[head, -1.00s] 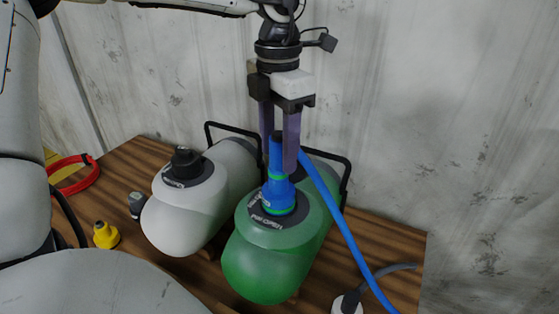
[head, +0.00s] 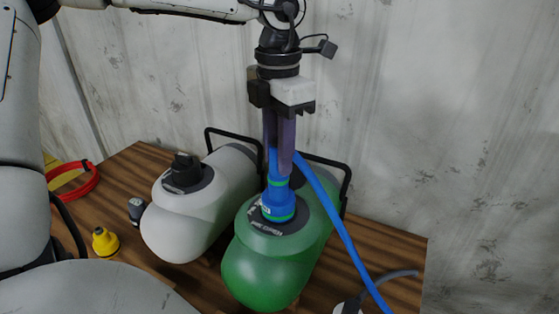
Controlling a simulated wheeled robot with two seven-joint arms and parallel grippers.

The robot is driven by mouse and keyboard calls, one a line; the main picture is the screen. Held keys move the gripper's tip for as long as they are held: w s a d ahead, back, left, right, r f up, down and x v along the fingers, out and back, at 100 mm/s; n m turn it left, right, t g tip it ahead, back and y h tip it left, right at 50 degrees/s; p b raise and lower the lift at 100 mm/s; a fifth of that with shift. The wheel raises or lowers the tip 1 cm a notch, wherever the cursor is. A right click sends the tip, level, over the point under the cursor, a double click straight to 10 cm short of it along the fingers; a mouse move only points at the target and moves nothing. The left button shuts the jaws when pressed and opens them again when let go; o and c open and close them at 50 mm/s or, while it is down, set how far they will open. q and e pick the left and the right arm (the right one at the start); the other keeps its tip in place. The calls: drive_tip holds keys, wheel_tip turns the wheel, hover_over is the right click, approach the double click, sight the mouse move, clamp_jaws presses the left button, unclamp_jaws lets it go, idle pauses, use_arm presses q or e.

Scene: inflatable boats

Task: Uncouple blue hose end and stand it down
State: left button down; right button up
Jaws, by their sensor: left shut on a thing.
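The blue hose end (head: 280,200) has green rings and stands upright on the dark collar (head: 294,226) of the green inflatable (head: 262,269). It appears seated on the valve there. My left gripper (head: 280,168) points straight down from above, and its long purple fingers are shut on the upper part of the hose end. The fingers hide part of that upper section. The blue hose (head: 334,222) runs from behind the fingers down to the lower right. My right gripper is not in view.
A white inflatable (head: 183,225) with a black cap (head: 183,168) lies just left of the green one. A yellow fitting (head: 104,241), a small dark fitting (head: 136,209) and a red ring (head: 80,187) are on the wooden table (head: 395,250). A grey wall stands close behind.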

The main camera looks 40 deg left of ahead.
use_arm(q)
drive_tip(key=shift+r+p, duration=0.45)
drive_tip(key=shift+r, duration=0.35)
idle(0.4)
drive_tip(key=shift+r+p, duration=0.95)
drive_tip(key=shift+r, duration=0.35)
drive_tip(key=shift+f, duration=0.1)
